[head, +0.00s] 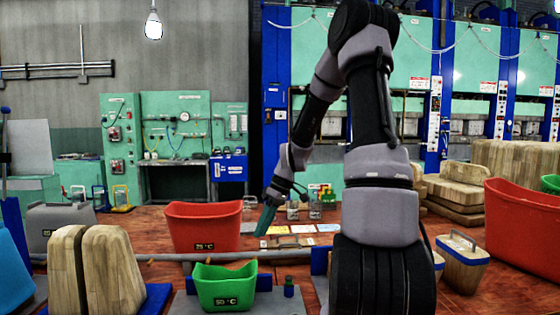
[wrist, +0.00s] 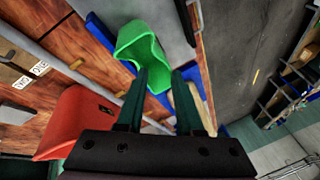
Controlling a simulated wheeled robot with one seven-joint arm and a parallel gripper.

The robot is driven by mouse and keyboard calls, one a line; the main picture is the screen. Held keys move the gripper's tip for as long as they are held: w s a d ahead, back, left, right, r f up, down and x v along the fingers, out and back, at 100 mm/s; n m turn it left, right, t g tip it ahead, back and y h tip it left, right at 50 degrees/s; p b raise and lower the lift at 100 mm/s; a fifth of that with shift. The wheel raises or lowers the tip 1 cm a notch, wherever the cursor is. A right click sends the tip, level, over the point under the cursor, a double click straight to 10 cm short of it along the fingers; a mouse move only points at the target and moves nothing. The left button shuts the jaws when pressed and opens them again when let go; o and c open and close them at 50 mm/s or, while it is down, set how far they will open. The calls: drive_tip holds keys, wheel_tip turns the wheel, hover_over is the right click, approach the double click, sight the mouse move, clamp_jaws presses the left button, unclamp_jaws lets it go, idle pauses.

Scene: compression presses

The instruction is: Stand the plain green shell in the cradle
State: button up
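A green shell (head: 225,288) with a dark "50 °C" label stands at the front, left of centre, over a grey plate with blue parts. In the wrist view a green shell (wrist: 142,45) lies just beyond my fingertips, with no label visible there. A second green shell (head: 551,184) is cut off at the far right edge; whether it is plain cannot be told. My gripper (head: 267,220) points down above the table; its teal fingers (wrist: 167,78) are apart with nothing between them. I cannot tell for sure which part is the cradle; blue pieces (head: 264,283) stand beside the front green shell.
Split wooden blocks (head: 112,270) are at front left. A grey rail (head: 165,257) crosses the table. A wooden handled box (head: 463,264) stands right.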

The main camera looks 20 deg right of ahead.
drive_tip(key=s+a+r+m+t+h, duration=0.2)
drive_tip(key=s+r+m+t, duration=0.5)
drive_tip(key=s+r+m, duration=0.5)
drive_tip(key=s+r+h, duration=0.1)
drive_tip(key=s+r, duration=0.6)
drive_tip(key=r, duration=0.4)
drive_tip(key=shift+s+a+r, duration=0.15)
drive_tip(key=shift+a, duration=0.25)
